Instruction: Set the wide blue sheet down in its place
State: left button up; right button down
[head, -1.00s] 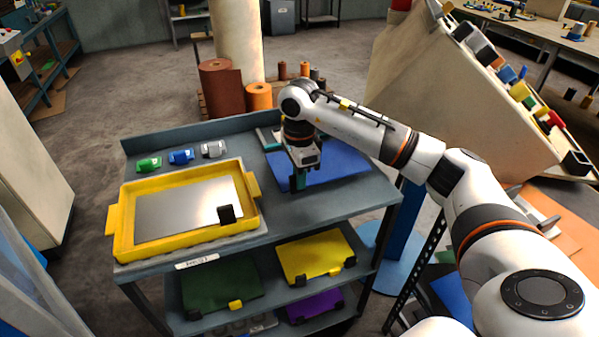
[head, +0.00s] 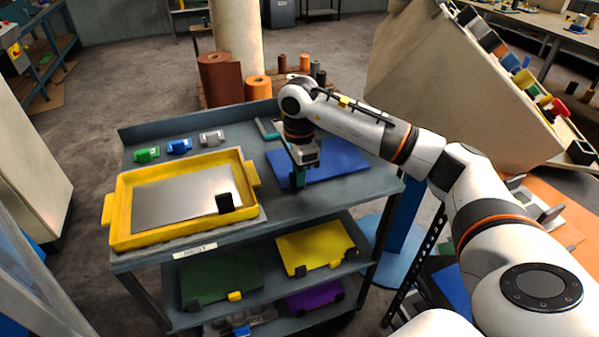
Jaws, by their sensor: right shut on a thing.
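The wide blue sheet (head: 338,158) lies flat at the right of the cart's top, level with or just above the surface; I cannot tell whether it touches all over. My right gripper (head: 298,181) points down at the sheet's near left edge, its teal fingers shut on the sheet. The gripper and wrist hide part of the sheet's left side. My left gripper is not in view.
A yellow tray (head: 115,222) with a grey metal plate (head: 180,200) and a black block (head: 224,203) stands left on the cart top. Green (head: 147,154), blue (head: 180,146) and grey (head: 211,138) small pieces lie behind it. Lower shelves hold green (head: 215,278), yellow (head: 312,248) and purple (head: 314,296) sheets.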

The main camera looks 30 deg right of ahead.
jog(key=shift+f+b, duration=0.3)
jog(key=shift+f, duration=0.15)
jog(key=c, duration=1.4)
grip_release()
jog(key=shift+o, duration=0.2)
notch_tip(320, 180, up, 12)
